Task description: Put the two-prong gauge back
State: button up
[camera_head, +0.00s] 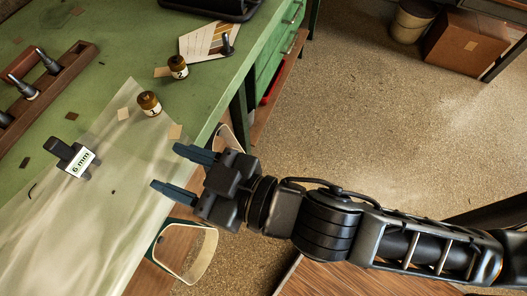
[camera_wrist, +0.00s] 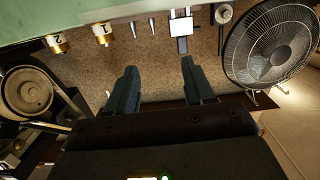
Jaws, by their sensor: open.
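A dark gauge with a white "6 mm" label (camera_head: 82,162) lies on a pale, see-through sheet on the green bench. Its prongs are hard to make out. What looks like the same labelled piece shows at the top of the wrist view (camera_wrist: 180,28). My gripper (camera_head: 167,169) is open and empty, to the right of the gauge and apart from it, near the bench's front edge. Its two blue fingers also show in the wrist view (camera_wrist: 160,82). A brown wooden rack (camera_head: 66,78) with dark pegs stands at the left of the bench.
Two small brass-capped jars, marked 1 (camera_head: 149,104) and 2 (camera_head: 178,67), stand beyond my gripper. A striped card (camera_head: 202,42) lies further back. A fan (camera_wrist: 268,42) is at the right in the wrist view. A cardboard box (camera_head: 473,45) sits on the floor.

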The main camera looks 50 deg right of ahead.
jog(key=s+d+m+h, duration=0.1)
jog(key=s+d+h, duration=0.1)
jog(key=s+d, duration=0.4)
jog(key=s+d+f+m+g+h, duration=0.1)
jog(key=s+d, duration=0.6)
jog(key=s, duration=0.8)
jog(key=shift+d+m+h, duration=0.25)
jog(key=shift+m+h, duration=0.55)
